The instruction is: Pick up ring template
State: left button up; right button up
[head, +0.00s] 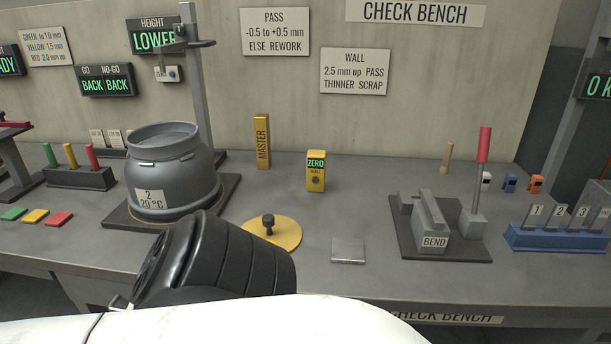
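A flat yellow disc with a black knob (272,234) lies on the bench, right of the grey vessel; it looks like the ring template. Its lower left side is partly covered by a black ribbed joint of my arm, which rises in front of the bench edge. A white link of mine crosses the bottom of the head view. I see no fingertips of either gripper, and nothing visible is holding the disc.
The grey vessel (172,175) stands on a dark plate left of the disc. A small metal square (348,250), a yellow ZERO block (315,172) and a BEND fixture (434,222) are to the right. A yellow MASTER block (262,142) stands behind. Bare bench lies between them.

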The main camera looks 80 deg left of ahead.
aim_at(283, 231)
jog(key=u, duration=2.7)
jog(key=k, duration=0.45)
jog(key=z, duration=1.1)
jog(key=i, duration=0.55)
jog(key=u, duration=0.9)
